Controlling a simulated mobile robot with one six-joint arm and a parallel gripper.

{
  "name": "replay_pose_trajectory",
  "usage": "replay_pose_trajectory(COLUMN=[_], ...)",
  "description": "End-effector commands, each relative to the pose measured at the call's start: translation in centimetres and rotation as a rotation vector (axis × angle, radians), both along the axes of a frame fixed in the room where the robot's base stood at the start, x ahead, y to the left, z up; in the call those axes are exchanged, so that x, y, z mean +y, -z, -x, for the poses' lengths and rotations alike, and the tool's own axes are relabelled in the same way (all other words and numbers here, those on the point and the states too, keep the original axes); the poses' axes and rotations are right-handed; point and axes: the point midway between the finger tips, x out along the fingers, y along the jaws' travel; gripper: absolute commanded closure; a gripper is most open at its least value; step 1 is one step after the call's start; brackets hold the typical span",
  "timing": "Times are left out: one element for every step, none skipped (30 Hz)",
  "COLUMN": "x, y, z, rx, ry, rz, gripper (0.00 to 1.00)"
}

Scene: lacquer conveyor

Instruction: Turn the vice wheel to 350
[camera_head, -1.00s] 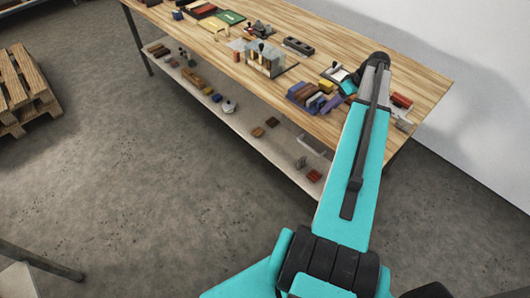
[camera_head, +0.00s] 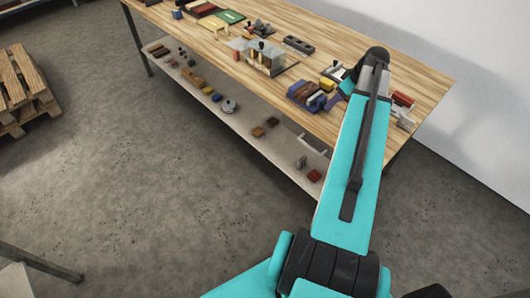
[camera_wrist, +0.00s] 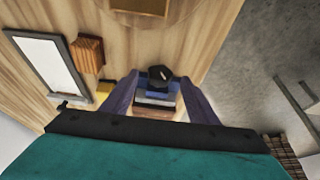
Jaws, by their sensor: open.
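A dark faceted knob (camera_wrist: 160,74) with a pale mark, which looks like the vice wheel, shows in the wrist view. It sits at the far end of a stack of blue, grey and brown bars (camera_wrist: 157,98). My gripper (camera_wrist: 160,82) is open, its two purple fingers spread on either side of the knob and bars. I cannot tell whether either finger touches the knob. In the head view the bars (camera_head: 304,92) lie on the wooden bench (camera_head: 395,62), left of my wrist. The wheel's reading cannot be made out.
A white framed panel (camera_wrist: 46,62) and an orange-brown wooden block (camera_wrist: 88,54) lie left of my fingers in the wrist view. On the bench, a grey fixture (camera_head: 264,58) and a dark slotted block (camera_head: 298,45) stand farther left. A wall is behind.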

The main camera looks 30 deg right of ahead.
Motion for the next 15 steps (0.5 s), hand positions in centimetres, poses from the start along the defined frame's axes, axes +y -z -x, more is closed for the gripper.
replay_pose_trajectory(x=[-0.1,-0.1,-0.1,-0.2,-0.2,-0.2,-0.3,-0.3,-0.4,-0.4,-0.4,-0.4,-0.5,-0.5,-0.5], y=[-0.4,-0.7,-1.1,-1.4,-1.7,-2.1,-2.4,-2.7,-3.1,-3.4,-3.7,-4.1,-4.4,-4.7,-5.1], z=[0.2,0.3,0.5,0.6,0.7,0.9,1.0,1.1,1.3,1.4,1.5,1.7,1.8,1.9,2.1], rx=[-0.001,-0.001,-0.001,-0.001,-0.001,-0.001,0.000,-0.001,-0.001,-0.001,-0.001,-0.001,-0.001,-0.001,-0.001], ry=[0.001,0.001,0.001,0.002,0.002,0.001,0.001,0.001,0.002,0.001,0.001,0.001,0.001,0.001,0.001], rz=[0.002,0.000,0.000,0.001,0.001,0.000,0.000,0.000,0.001,0.000,-0.001,-0.001,0.000,0.000,-0.001], gripper=[0.46,0.46,0.46,0.46,0.46,0.46,0.46,0.46,0.46,0.46,0.46,0.46,0.46,0.46,0.46])
